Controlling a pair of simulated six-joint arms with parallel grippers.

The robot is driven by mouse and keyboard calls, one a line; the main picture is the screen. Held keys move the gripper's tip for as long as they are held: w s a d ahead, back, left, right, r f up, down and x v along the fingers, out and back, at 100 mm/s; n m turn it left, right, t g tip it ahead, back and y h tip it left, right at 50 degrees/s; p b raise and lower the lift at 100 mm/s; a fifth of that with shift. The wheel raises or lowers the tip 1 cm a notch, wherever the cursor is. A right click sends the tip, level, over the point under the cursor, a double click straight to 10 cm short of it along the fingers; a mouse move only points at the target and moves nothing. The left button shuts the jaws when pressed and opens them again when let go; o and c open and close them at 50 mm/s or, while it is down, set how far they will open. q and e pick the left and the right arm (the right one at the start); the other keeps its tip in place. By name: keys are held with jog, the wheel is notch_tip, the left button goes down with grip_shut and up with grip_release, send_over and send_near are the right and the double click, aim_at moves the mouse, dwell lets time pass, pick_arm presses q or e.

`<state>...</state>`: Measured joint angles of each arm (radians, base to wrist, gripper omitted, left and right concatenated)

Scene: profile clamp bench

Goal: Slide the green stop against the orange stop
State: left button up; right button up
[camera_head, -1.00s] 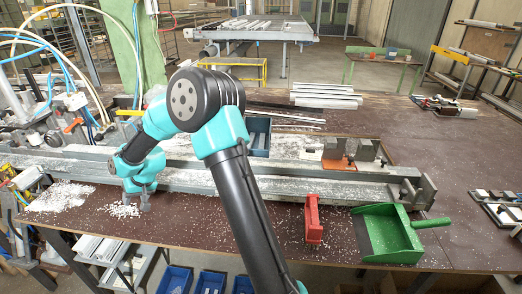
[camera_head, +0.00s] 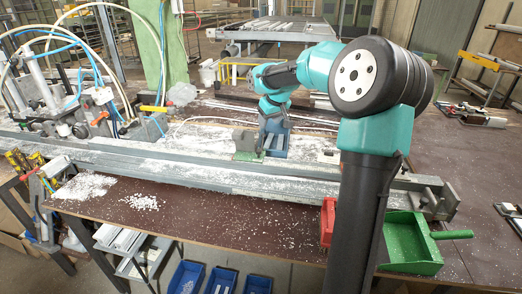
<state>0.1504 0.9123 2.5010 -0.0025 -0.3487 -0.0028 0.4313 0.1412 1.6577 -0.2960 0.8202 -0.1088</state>
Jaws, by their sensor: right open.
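The green stop (camera_head: 248,156) sits on the long grey rail on the bench, left of the middle of the head view, with a dark grey block (camera_head: 244,141) on it. My right gripper (camera_head: 268,149) is open, just at the right side of the green stop. I cannot tell whether it touches the stop. The orange stop is hidden behind my right arm. My left gripper is not in view.
The long grey rail (camera_head: 200,174) carries pale chips. A red brush (camera_head: 327,222) and a green dustpan (camera_head: 408,250) lie near the front edge, partly behind my arm. Hoses and clamps stand at the left.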

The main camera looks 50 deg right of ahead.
aim_at(259, 150)
jog(key=x, duration=1.7)
jog(key=shift+f, duration=0.2)
jog(key=shift+c, duration=0.4)
grip_shut()
